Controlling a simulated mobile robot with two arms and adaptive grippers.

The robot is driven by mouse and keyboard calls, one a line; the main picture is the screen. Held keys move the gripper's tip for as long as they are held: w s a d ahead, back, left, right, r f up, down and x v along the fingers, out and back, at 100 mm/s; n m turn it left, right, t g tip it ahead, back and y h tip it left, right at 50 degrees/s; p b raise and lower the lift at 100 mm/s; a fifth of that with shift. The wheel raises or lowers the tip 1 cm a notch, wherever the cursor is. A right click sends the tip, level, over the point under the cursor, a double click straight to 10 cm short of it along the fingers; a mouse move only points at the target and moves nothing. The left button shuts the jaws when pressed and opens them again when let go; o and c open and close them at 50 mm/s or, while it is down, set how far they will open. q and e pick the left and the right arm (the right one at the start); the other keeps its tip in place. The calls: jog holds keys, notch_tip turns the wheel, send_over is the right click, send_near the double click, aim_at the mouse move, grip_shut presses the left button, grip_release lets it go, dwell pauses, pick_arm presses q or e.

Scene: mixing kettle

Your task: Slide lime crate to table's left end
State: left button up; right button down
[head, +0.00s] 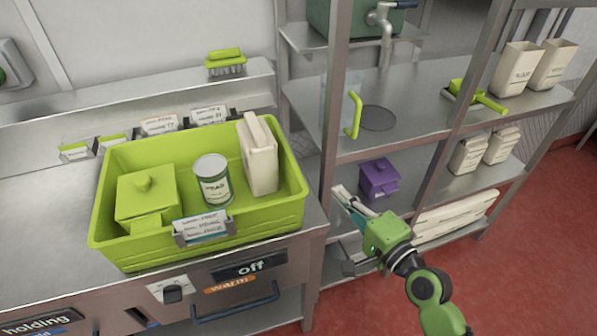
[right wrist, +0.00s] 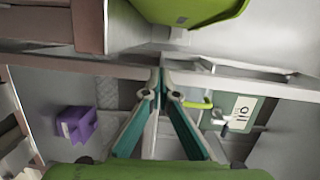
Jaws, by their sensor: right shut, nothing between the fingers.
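The lime crate (head: 280,212) sits on the right end of the steel table (head: 40,225). It holds a lime lidded box (head: 147,197), a labelled can (head: 212,182) and a cream container (head: 258,160). A card holder (head: 200,228) is on its front wall. My right gripper (head: 340,192) is shut and empty, just right of the crate and apart from it, by the shelf post. In the right wrist view its fingertips (right wrist: 162,78) meet below the crate's underside (right wrist: 190,10). My left gripper is out of view.
The table is bare left of the crate. Small lime-and-white card holders (head: 75,152) and a lime brush (head: 226,63) stand at the back. A steel shelf rack (head: 420,85) on the right holds a purple box (head: 379,178) and cream containers (head: 515,70).

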jog(key=shift+y, duration=0.4)
jog(key=w+a+r+p, duration=0.1)
jog(key=w+a, duration=0.1)
jog(key=a, duration=0.1)
jog(key=w+a+r+p, duration=0.1)
jog(key=w+a, duration=0.1)
jog(key=w+a+r+p, duration=0.1)
jog(key=w+a, duration=0.2)
jog(key=shift+w+a, duration=0.1)
jog(key=shift+a, duration=0.25)
jog(key=shift+a+f, duration=0.1)
jog(key=shift+a, duration=0.3)
